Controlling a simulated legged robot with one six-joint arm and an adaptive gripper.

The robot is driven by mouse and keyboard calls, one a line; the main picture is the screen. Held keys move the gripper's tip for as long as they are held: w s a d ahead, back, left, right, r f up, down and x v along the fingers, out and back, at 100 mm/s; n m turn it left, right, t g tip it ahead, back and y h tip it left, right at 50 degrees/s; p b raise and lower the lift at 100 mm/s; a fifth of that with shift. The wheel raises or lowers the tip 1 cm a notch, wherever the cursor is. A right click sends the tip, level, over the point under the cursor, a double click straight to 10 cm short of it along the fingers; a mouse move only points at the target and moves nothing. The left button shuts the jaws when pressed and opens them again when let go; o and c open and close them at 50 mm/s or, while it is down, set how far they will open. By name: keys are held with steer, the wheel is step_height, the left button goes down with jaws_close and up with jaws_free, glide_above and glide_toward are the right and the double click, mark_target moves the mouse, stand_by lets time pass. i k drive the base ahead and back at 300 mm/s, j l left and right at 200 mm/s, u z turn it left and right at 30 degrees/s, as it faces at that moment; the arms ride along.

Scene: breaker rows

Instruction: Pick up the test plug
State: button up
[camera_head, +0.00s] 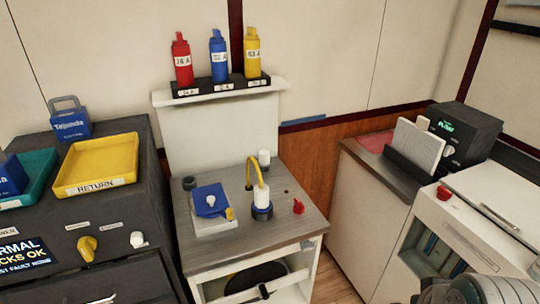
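My gripper's fingertips are not in view; a grey rounded part at the lower right may be my arm.
Red (182,62), blue (218,58) and yellow (252,55) labelled units stand on a shelf behind. A yellow RETURN tray (97,163) lies on the dark cabinet at left. A white machine (480,215) and a dark box (465,130) are at right.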

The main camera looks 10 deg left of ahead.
mark_target(264, 163)
steer(key=i+l+u, duration=0.1)
steer(key=i+u, duration=0.3)
steer(key=i+l+u, duration=0.35)
steer(key=i, duration=0.2)
